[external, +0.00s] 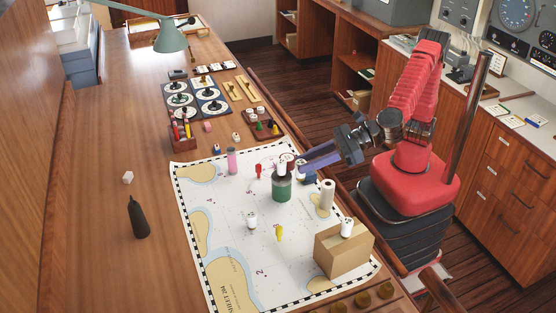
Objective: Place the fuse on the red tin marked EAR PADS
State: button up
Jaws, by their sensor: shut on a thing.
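My gripper (307,163) reaches in from the right over the chart, with its purple fingers shut. A small white cylinder with dark marks (286,162) is at the fingertips and looks like the fuse. It is just above or touching the dark top of a green tin (282,190); I cannot tell which. Similar white pieces stand on the chart (251,220), on a cardboard box (347,227) and partly hidden behind the fingers. No red tin marked EAR PADS can be made out, and labels are too small to read.
The chart (225,215) also bears a pink cylinder (232,161), a small red piece (258,171), a yellow piece (279,233) and a white roll (327,195). The cardboard box (343,252) stands at the near right. A dark bottle (138,217) stands left on mostly bare wood.

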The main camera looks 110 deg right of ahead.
jog(key=w+d+n+y, duration=0.2)
jog(key=w+d+y, duration=0.1)
jog(key=d, duration=0.6)
jog(key=w+d+n+y, duration=0.2)
jog(key=d+n, duration=0.1)
jog(key=d, duration=0.5)
jog(key=s+d+n+g+y, duration=0.2)
jog(key=s+d+n+y, duration=0.25)
jog(key=s+d, duration=0.85)
jog(key=shift+y, duration=0.45)
notch_tip(320, 180, down, 5)
jog(key=shift+w+a, duration=0.1)
jog(key=shift+f, duration=3.1)
jog(key=shift+f, duration=0.15)
